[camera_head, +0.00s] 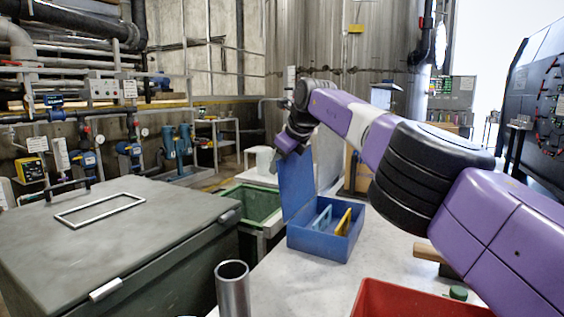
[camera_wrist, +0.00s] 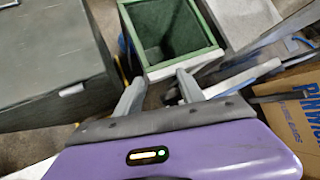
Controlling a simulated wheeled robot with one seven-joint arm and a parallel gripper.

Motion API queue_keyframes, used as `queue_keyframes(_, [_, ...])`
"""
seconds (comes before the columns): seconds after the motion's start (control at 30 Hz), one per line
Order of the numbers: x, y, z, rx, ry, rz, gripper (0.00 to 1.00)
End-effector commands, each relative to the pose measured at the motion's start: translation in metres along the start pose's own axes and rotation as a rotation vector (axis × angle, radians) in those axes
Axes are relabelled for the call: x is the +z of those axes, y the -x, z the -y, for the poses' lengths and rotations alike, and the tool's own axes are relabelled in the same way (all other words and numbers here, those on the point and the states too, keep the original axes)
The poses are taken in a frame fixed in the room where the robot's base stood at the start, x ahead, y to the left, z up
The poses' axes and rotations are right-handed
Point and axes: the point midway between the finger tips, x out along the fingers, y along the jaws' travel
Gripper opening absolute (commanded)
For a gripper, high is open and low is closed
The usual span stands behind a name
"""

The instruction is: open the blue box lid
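The blue box (camera_head: 325,236) stands on the light table, with its lid (camera_head: 295,187) swung up and standing roughly upright at its left side. A yellow item (camera_head: 344,222) and a pale blue item (camera_head: 322,218) are inside. My gripper (camera_head: 288,147) is by the lid's top edge in the head view; I cannot tell whether it touches. In the wrist view my gripper (camera_wrist: 159,77) has its two grey fingers apart with nothing clearly between them. The lid cannot be clearly made out in that view.
A large grey chest (camera_head: 110,235) is at left. A metal tube (camera_head: 233,290) and a red bin (camera_head: 415,300) are in front.

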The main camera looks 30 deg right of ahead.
Motion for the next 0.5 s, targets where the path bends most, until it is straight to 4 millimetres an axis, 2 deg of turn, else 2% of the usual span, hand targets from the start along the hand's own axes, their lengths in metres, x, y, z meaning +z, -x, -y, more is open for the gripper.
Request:
queue_keyframes(0.27, [-0.005,0.011,0.002,-0.006,-0.002,0.000,0.44])
queue_keyframes(0.37, [-0.005,0.021,0.001,-0.006,0.000,0.001,0.44])
queue_keyframes(0.5, [-0.004,0.044,0.001,-0.006,0.002,0.002,0.44])
